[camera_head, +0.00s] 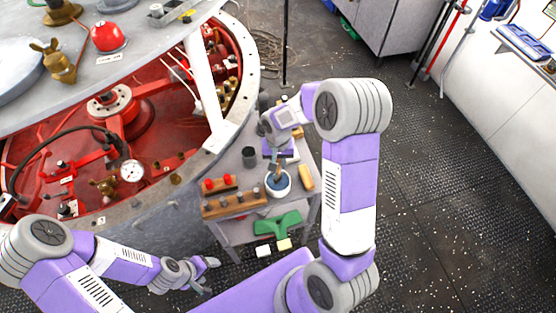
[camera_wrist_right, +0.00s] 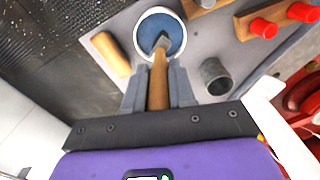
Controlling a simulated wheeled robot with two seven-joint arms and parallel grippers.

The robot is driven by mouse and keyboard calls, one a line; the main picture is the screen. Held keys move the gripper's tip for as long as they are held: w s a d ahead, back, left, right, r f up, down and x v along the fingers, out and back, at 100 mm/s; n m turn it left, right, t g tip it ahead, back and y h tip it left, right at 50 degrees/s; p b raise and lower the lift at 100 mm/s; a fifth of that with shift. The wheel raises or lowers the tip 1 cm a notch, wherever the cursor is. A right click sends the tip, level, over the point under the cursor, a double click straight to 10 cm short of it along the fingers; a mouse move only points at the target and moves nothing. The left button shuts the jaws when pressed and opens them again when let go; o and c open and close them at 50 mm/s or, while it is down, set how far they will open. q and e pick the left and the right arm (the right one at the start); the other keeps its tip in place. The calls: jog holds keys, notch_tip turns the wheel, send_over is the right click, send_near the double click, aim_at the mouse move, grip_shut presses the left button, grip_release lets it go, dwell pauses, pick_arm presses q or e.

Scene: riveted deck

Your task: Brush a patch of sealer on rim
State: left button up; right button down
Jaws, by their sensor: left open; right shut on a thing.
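A white pot (camera_head: 278,194) of blue sealer stands on a small grey stand beside the hatch. It also shows in the right wrist view (camera_wrist_right: 140,30). My right gripper (camera_head: 275,156) is above the pot, shut on the wooden handle of a brush (camera_wrist_right: 158,80). The brush points down, with its dark tip over or in the blue sealer; I cannot tell whether it touches. The pale metal rim (camera_head: 246,90) of the round red opening curves to the left of the stand. My left gripper (camera_head: 207,276) is open and empty, low at the lower left.
The stand also holds a wooden rack (camera_head: 235,204) with red-topped pieces, a dark grey cup (camera_head: 249,157) and a tan wooden block (camera_head: 306,178). A green item (camera_head: 278,224) lies on its lower shelf. A pressure gauge (camera_head: 131,170) sits inside the opening. The floor at right is clear.

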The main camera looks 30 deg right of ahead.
jog(key=shift+f+b, duration=0.55)
jog(key=shift+f, duration=0.05)
dwell(2.1)
jog(key=shift+r+p, duration=2.55)
jog(key=shift+r, duration=1.05)
jog(key=shift+f, duration=0.1)
